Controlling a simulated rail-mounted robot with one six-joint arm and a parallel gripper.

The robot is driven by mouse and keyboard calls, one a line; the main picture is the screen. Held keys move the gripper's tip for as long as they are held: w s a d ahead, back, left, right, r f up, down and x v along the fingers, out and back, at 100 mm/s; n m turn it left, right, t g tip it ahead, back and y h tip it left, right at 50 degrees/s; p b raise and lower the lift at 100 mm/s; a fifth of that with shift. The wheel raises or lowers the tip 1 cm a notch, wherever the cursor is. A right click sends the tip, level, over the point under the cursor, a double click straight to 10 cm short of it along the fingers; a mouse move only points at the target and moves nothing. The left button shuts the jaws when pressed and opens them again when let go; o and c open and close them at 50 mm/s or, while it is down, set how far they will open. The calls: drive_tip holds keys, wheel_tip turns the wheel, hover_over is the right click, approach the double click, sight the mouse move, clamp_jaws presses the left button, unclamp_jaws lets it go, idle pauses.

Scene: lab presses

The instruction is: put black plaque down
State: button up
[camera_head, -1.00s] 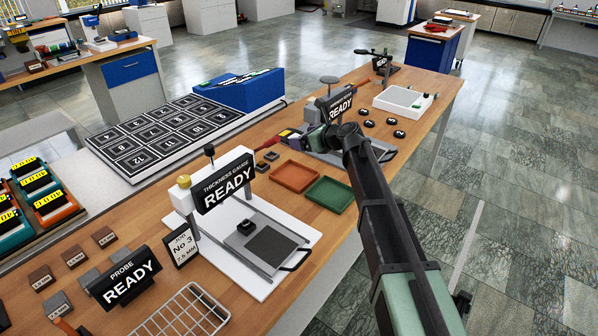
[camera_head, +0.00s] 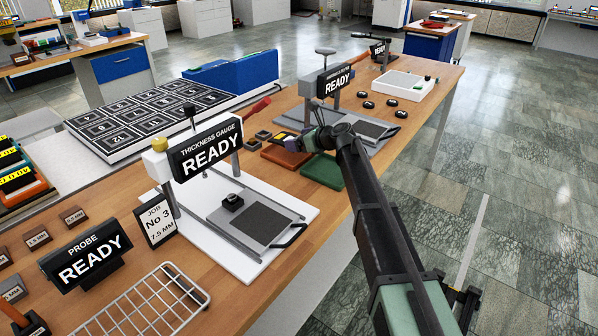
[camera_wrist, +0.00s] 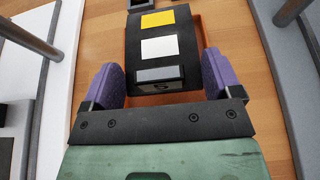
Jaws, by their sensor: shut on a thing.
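The black plaque (camera_wrist: 183,73) lies between my purple fingers in the wrist view, with yellow, white and grey patches on its face. My gripper (camera_wrist: 160,78) is shut on it. Behind the plaque, the orange tray (camera_wrist: 205,20) shows around its edges; whether the plaque touches the tray I cannot tell. In the head view, my gripper (camera_head: 303,141) is over the orange tray (camera_head: 282,158), and my arm and hand partly hide the plaque.
A green tray (camera_head: 322,173) is beside the orange one. The thickness gauge (camera_head: 205,148) stands left, a second press (camera_head: 326,85) behind right. Small dark blocks (camera_head: 263,135) lie just behind the orange tray. A wire rack (camera_head: 150,305) is at the front.

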sight(299, 160)
drive_tip(key=shift+f, duration=0.35)
wheel_tip(299, 160, down, 4)
drive_tip(key=b, duration=0.4)
drive_tip(key=shift+f, duration=0.25)
drive_tip(key=shift+r, duration=0.3)
drive_tip(key=shift+s+f+b, duration=0.15)
drive_tip(key=shift+f+b, duration=0.2)
drive_tip(key=o, duration=0.8)
drive_tip(key=shift+s+d, duration=0.1)
drive_tip(key=shift+s, duration=0.05)
drive_tip(key=shift+r, duration=0.1)
drive_tip(key=shift+r+p, duration=0.4)
drive_tip(key=shift+p, duration=0.15)
drive_tip(key=p+v, duration=0.4)
drive_tip(key=v, duration=0.7)
drive_tip(key=shift+r, duration=0.1)
drive_tip(key=shift+d, duration=0.3)
